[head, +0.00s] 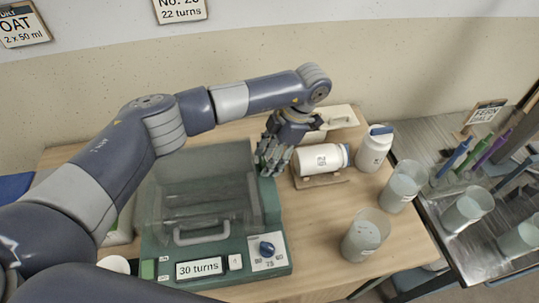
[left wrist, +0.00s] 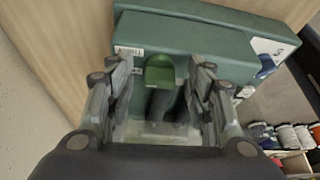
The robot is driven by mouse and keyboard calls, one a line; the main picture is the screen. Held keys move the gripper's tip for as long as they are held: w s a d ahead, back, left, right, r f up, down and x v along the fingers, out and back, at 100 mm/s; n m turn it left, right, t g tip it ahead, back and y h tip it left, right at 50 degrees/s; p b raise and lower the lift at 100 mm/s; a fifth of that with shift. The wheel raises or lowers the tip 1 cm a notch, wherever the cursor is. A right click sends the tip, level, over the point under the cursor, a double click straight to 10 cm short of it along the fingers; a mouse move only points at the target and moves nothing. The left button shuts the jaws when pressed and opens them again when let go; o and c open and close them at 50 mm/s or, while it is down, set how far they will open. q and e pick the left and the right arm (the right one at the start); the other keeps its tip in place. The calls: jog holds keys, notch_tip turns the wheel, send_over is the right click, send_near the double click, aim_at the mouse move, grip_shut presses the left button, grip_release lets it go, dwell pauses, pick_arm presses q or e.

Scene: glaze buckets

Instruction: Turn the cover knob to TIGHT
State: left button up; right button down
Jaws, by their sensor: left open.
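The green machine (head: 150,245) stands on the wooden table with a clear cover (head: 195,190) that has a grey handle. In the left wrist view the green cover knob (left wrist: 160,72) sticks out of the machine's green side (left wrist: 205,45). A label reading TIGHT (left wrist: 130,51) is beside it. My left gripper (head: 272,165) is at the machine's right side, towards the back. Its fingers are open on both sides of the knob; I cannot tell whether they touch it. In the head view the gripper hides the knob. My right gripper is not in view.
A lying jar (head: 320,158) on a wooden cradle and an upright white bottle (head: 374,150) are close right of the gripper. Two translucent buckets (head: 366,235) stand at the table's right edge. A blue dial (head: 267,248) and a 30 turns display (head: 199,268) are on the machine's front.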

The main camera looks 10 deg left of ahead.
pick_arm(q)
jog(key=c, duration=1.1)
jog(key=shift+o, duration=0.2)
jog(key=shift+f+m+t+b, duration=0.25)
jog(key=shift+m+b, duration=0.35)
jog(key=shift+b, duration=0.35)
jog(key=m+b, duration=0.1)
jog(key=b, duration=0.1)
jog(key=m+t+b, duration=0.1)
jog(key=m, duration=0.1)
jog(key=m+b, duration=0.1)
jog(key=b, duration=0.1)
jog(key=shift+s+d+m+t+y+b, duration=0.1)
jog(key=shift+s+m+t+y+b, duration=0.2)
jog(key=shift+s+t, duration=0.05)
jog(key=shift+s+r+m+t+b, duration=0.1)
jog(key=shift+m+t+b, duration=0.2)
jog(key=shift+m+b, duration=0.45)
jog(key=shift+s+r+m+t+b, duration=0.1)
jog(key=shift+m+t+b, duration=0.2)
jog(key=shift+m+b, duration=0.4)
